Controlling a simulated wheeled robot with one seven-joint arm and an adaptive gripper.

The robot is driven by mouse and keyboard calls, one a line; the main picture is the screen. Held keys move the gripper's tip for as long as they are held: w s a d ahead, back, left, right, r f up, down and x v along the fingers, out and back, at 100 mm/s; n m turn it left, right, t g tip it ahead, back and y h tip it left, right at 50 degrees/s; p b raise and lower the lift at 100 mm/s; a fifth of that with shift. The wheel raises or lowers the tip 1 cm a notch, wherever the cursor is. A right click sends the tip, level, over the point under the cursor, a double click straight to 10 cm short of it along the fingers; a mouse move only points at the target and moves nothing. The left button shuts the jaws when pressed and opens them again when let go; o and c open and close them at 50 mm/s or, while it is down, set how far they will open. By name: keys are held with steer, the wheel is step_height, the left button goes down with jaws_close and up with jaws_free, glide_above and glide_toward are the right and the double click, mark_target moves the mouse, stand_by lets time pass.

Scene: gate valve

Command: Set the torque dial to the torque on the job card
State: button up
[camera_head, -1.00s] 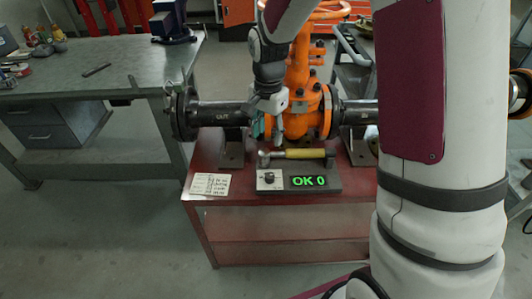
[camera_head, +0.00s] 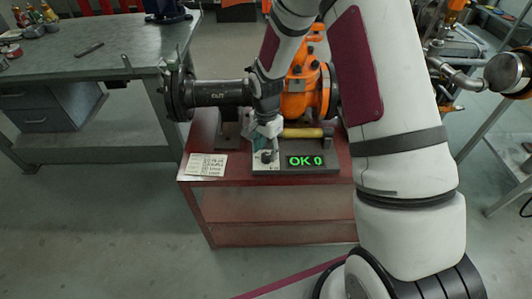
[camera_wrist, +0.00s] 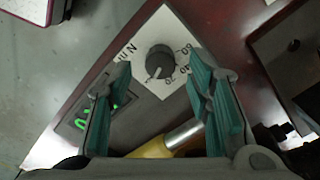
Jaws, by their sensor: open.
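The torque dial (camera_wrist: 160,61) is a dark round knob on a white plate marked with numbers such as 60 and 40. In the head view the dial (camera_head: 266,156) sits at the left of a dark box, just below my gripper (camera_head: 265,140). In the wrist view my gripper (camera_wrist: 163,105) is open, its teal-padded fingers apart and the knob ahead between them. The green display (camera_head: 305,161) reads "OK 0". The job card (camera_head: 206,165) lies flat on the red bench to the left; its writing is too small to read.
A yellow-handled wrench (camera_head: 303,132) lies behind the display box. The orange gate valve (camera_head: 302,95) and black pipe (camera_head: 222,93) stand behind on the red bench (camera_head: 200,134). A grey workbench (camera_head: 90,60) is at the left.

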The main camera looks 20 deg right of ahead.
steer(key=shift+f, duration=1)
jaws_close()
